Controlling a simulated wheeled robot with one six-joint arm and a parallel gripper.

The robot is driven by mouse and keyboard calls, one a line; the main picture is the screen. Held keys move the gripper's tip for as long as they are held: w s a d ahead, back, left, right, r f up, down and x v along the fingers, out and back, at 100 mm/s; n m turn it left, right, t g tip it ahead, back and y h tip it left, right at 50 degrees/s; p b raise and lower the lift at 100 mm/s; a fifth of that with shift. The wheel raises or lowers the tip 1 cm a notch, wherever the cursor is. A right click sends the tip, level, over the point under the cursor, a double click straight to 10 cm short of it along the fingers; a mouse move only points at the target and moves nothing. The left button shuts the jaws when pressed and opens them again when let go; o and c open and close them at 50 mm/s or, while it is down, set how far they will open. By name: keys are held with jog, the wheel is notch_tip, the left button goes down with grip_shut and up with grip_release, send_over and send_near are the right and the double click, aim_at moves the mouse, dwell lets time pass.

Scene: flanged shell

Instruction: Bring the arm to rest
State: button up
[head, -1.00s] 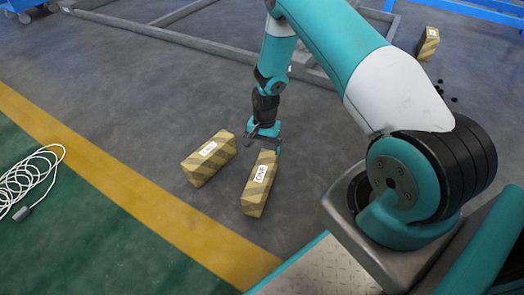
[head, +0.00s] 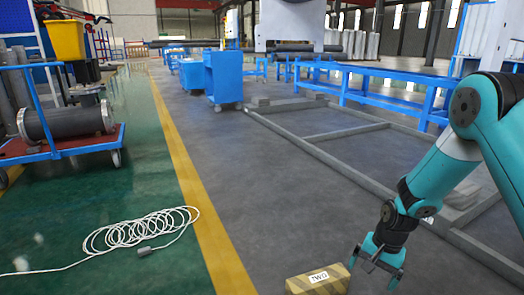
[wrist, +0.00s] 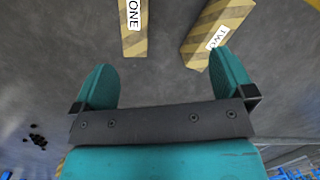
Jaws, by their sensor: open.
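My gripper (wrist: 165,85) is open and empty in the wrist view, its two teal fingers apart with bare floor between them. In the head view my gripper (head: 375,272) hangs low at the right, beside a striped block labelled TWO (head: 318,280). In the wrist view the block TWO (wrist: 218,32) lies beyond the right finger. A second striped block labelled ONE (wrist: 134,25) lies beyond the gap between the fingers. Block ONE is out of the head view. The fingers appear apart from both blocks.
A coiled white cable (head: 140,232) lies on the green floor. A yellow floor line (head: 190,165) runs past it. A grey floor frame (head: 345,180) lies at the right. A blue trolley (head: 70,140) carries a dark flanged pipe. Grey floor between is clear.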

jog(key=s+a+r+n+p, duration=0.1)
jog(key=s+a+r+n, duration=0.2)
jog(key=r, duration=0.5)
jog(key=s+a+r+n+y+p, duration=0.1)
jog(key=s+a+r+n, duration=0.2)
jog(key=r, duration=0.4)
jog(key=s+a+r+n+p, duration=0.1)
jog(key=s+a+r, duration=0.2)
jog(key=a+r, duration=0.35)
jog(key=s+a+r+n+y+p, duration=0.1)
jog(key=s+a+r+n+p, duration=0.15)
jog(key=s+r+n, duration=0.85)
jog(key=s+r+m+p, duration=0.1)
jog(key=s+r+p, duration=0.1)
jog(key=r+p, duration=1.6)
jog(key=s+r+m+p, duration=0.2)
jog(key=s+r+p, duration=0.1)
jog(key=r+p, duration=1.6)
notch_tip(320, 180, up, 2)
jog(key=shift+r, duration=0.15)
